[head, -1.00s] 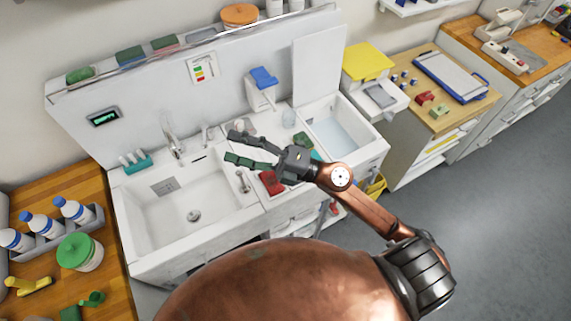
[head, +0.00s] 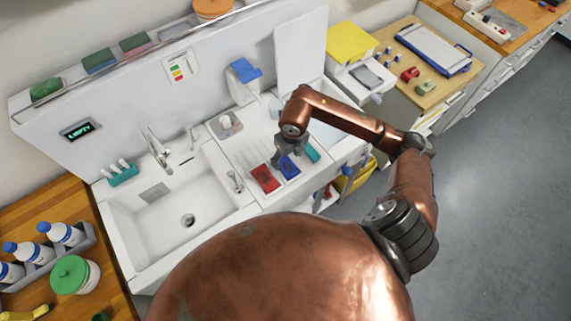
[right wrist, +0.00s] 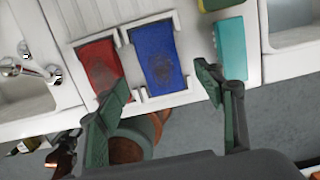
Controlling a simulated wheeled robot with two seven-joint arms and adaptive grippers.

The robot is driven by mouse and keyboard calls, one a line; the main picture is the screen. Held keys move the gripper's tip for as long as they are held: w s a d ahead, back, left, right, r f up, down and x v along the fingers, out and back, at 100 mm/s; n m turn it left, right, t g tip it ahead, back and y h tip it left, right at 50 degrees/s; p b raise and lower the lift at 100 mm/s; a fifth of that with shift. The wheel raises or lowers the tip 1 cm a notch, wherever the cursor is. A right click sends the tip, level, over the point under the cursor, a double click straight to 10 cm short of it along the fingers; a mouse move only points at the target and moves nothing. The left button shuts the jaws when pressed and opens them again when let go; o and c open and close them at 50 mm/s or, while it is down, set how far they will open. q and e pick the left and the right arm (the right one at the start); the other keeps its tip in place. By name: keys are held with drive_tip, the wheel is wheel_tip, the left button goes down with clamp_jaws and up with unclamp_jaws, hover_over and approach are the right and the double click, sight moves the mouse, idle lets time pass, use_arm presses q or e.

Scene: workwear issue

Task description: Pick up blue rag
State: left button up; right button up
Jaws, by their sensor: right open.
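The blue rag (head: 289,167) lies flat on the white ledge between the two basins, in a slot between the red rag (head: 264,179) and a teal block (head: 312,153). In the right wrist view the blue rag (right wrist: 159,58) has a dark smudge and sits in a white frame, with the red rag (right wrist: 101,68) to its left. My right gripper (head: 287,155) hangs pointing down just above the rags. In the right wrist view its green-padded fingers (right wrist: 165,88) are wide apart and empty, with the blue rag between and beyond them. My left gripper is out of view.
The sink basin (head: 185,213) is left of the rags, with a tap (head: 157,148) behind it. The teal block (right wrist: 229,55) and a yellow-green sponge (right wrist: 219,4) lie right of the blue rag. A blue-topped dispenser (head: 244,78) stands behind.

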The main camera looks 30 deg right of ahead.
sight(286, 164)
drive_tip(key=f, duration=0.2)
drive_tip(key=w+f+p, duration=0.1)
drive_tip(key=f, duration=0.2)
drive_tip(key=shift+f, duration=0.25)
drive_tip(key=shift+c, duration=0.7)
drive_tip(key=c, duration=1.1)
